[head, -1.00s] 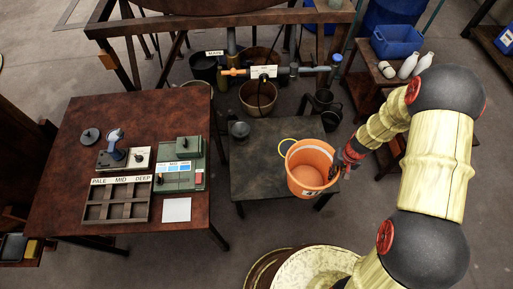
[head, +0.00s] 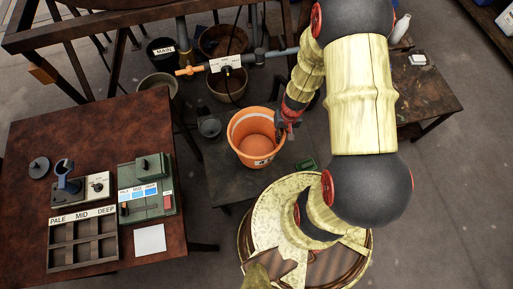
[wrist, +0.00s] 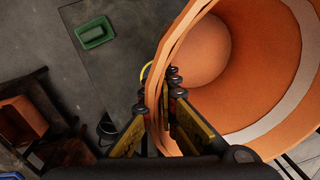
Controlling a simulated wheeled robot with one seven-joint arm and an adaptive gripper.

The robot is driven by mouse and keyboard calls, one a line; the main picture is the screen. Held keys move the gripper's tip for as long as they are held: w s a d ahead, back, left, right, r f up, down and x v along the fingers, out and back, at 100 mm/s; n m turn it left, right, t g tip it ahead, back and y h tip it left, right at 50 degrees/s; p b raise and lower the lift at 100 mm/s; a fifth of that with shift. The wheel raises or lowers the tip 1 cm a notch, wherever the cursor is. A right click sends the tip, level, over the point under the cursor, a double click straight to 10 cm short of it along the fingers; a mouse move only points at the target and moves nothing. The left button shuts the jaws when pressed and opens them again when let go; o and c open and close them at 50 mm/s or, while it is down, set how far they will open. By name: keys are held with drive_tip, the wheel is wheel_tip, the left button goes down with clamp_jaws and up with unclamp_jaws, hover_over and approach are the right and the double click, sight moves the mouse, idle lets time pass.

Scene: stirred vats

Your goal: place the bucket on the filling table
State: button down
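The orange bucket (head: 257,137) is upright over the dark grey filling table (head: 228,183) in the head view. I cannot tell whether its base touches the top. My gripper (head: 284,130) is at the bucket's right side. In the wrist view my gripper (wrist: 165,118) has one finger on each side of the bucket wall, pinching the rim. The bucket (wrist: 270,70) fills the right of that view, with a pale band and a bit of yellow handle. The table top (wrist: 125,55) shows to its left.
A small green tray (head: 305,165) lies near the table's right edge. A dark cup (head: 210,127) stands left of the bucket. A pipe with a valve (head: 228,65) runs behind.

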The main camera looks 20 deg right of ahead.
drive_tip(key=s+d+f+m, duration=0.1)
drive_tip(key=s+d, duration=0.1)
drive_tip(key=s, duration=0.3)
drive_tip(key=w+d+f+b, duration=0.3)
drive_tip(key=w+f, duration=0.3)
drive_tip(key=w+d+f+b, duration=0.3)
drive_tip(key=w+f, duration=0.3)
drive_tip(key=f, duration=0.1)
drive_tip(key=shift+w+f+m+b, duration=0.15)
drive_tip(key=shift+m+b, duration=0.15)
drive_tip(key=c, duration=2.6)
unclamp_jaws()
drive_tip(key=shift+f, duration=0.2)
drive_tip(key=o, duration=0.5)
drive_tip(key=shift+o, duration=0.3)
drive_tip(key=shift+r, duration=0.1)
